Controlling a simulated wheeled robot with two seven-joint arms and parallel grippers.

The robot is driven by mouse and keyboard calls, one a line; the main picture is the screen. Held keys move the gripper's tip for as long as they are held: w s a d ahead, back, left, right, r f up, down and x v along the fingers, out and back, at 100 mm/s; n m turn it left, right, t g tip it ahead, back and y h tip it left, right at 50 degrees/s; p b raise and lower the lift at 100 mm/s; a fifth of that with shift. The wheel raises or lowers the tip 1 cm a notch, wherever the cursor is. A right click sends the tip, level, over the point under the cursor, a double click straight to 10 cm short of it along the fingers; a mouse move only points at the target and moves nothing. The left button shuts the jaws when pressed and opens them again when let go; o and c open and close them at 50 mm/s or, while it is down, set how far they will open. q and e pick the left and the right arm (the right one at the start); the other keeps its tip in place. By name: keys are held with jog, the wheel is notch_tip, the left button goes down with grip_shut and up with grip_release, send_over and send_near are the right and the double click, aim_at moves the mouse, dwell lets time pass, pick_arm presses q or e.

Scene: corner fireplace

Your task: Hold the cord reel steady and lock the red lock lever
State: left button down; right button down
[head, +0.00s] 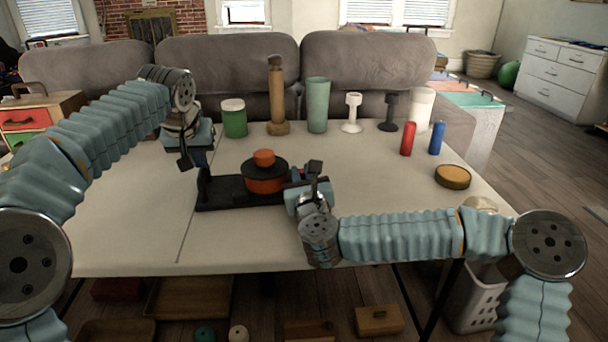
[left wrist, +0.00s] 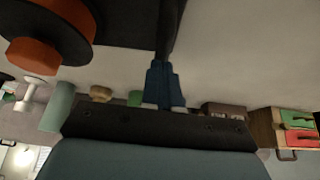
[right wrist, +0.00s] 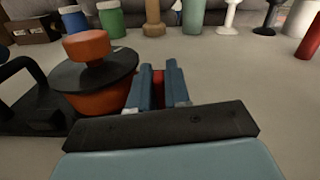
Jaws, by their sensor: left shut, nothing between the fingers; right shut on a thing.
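The cord reel is an orange drum (head: 266,184) with a black disc and orange knob, on a black base (head: 240,201); it also shows in both wrist views (left wrist: 35,56) (right wrist: 105,95). My left gripper (head: 207,158) is shut and empty by the black handle at the base's left end. In the left wrist view its fingertips (left wrist: 161,68) meet the dark handle bar (left wrist: 172,25); I cannot tell if they touch. My right gripper (head: 297,177), right of the drum, is shut on the red lock lever (right wrist: 158,77), mostly hidden between its fingers (right wrist: 159,70).
Behind the reel stand a green jar (head: 234,122), a wooden mill (head: 277,100), a green cup (head: 317,105) and other items. A red cylinder (head: 408,138), a blue cylinder (head: 437,138) and a round tin (head: 453,176) are at the right. The table's left is clear.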

jog(key=shift+f, duration=0.1)
dwell(0.3)
jog(key=c, duration=1.2)
grip_release()
jog(key=shift+o, duration=0.2)
